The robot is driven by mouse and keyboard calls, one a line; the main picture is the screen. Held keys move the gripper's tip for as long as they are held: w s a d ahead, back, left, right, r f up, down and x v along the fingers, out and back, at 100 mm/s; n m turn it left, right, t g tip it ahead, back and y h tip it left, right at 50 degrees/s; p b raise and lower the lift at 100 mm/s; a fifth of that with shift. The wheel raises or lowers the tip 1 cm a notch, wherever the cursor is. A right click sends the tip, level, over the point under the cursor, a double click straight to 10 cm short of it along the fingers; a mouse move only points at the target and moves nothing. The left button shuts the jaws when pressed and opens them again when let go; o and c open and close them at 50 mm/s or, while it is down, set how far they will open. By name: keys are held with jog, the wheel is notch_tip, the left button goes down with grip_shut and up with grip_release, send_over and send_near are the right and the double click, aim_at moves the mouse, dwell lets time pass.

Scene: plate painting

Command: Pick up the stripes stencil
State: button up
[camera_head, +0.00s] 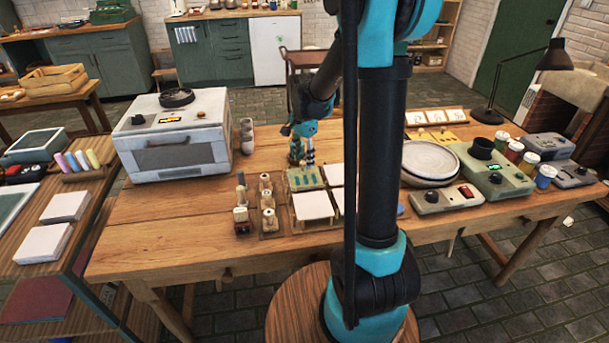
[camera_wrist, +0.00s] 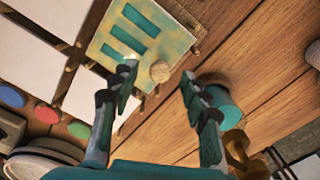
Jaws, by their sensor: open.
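The stripes stencil, a yellowish plate with teal bars (camera_wrist: 148,32), lies at the top middle of the wrist view. In the head view it shows as a greenish plate (camera_head: 305,179) at the far left of a group of pale squares. A round tan knob (camera_wrist: 160,71) stands at its near edge. My gripper (camera_wrist: 158,82) is open, with one fingertip on each side of the knob in the picture. The fingers look apart from the knob. In the head view my gripper (camera_head: 302,157) is just behind and above the stencil.
Pale square plates (camera_head: 313,206) lie close to the stencil. Small stamps (camera_head: 267,200) stand to their left, and a white kiln (camera_head: 173,140) further left. Stacked plates (camera_head: 430,160) and a grey-green device (camera_head: 493,172) stand right. My arm hides part of the table's middle.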

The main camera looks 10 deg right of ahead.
jog(key=shift+f, duration=1.15)
grip_shut()
jog(key=shift+r, duration=0.15)
